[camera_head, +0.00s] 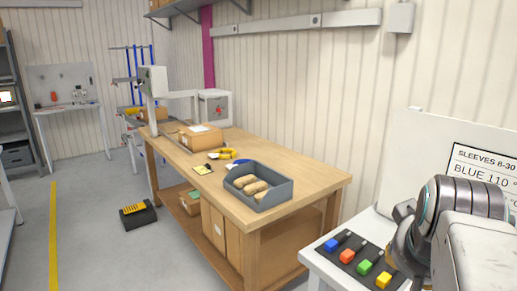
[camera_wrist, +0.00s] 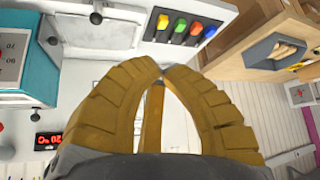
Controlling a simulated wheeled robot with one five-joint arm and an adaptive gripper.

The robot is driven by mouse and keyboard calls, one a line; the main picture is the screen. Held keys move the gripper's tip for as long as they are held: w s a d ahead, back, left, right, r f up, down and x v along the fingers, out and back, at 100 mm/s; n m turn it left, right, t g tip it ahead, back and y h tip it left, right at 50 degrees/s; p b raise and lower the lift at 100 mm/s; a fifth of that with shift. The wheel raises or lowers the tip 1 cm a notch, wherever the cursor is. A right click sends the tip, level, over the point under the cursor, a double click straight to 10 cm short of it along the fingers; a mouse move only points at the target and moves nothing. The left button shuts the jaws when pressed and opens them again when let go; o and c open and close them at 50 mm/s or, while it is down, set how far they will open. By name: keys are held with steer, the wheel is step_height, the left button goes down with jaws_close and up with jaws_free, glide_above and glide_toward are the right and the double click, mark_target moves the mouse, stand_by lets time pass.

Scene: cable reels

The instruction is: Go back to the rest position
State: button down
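My gripper (camera_wrist: 162,72) fills the lower middle of the wrist view. Its ochre ribbed fingers arch inward and their tips come together, with nothing seen between them. In the head view my arm is folded at the lower right and hides most of the gripper. The white side table (camera_head: 318,262) is close by that arm. On it lies a row with a blue piece (camera_head: 331,245), a red piece (camera_head: 347,257), a green piece (camera_head: 365,267) and a yellow piece (camera_head: 383,280). The row also shows beyond the fingertips in the wrist view.
A wooden workbench (camera_head: 310,168) holds a grey bin (camera_head: 281,194) with tan items and a cardboard box (camera_head: 199,137). A black box (camera_head: 138,219) stands on the floor. A red-digit display (camera_wrist: 49,140) is left of my fingers. Grey floor at left is mostly clear.

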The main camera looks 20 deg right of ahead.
steer(key=s+a+f+n+g+y, duration=0.1)
steer(key=a+f+n+y, duration=0.4)
steer(key=a+f, duration=1)
steer(key=a+n, duration=0.2)
steer(key=a, duration=0.2)
steer(key=shift+s+a+f+n+g, duration=0.2)
steer(key=shift+f+n+g, duration=0.1)
steer(key=shift+n, duration=0.1)
steer(key=shift+r, duration=0.1)
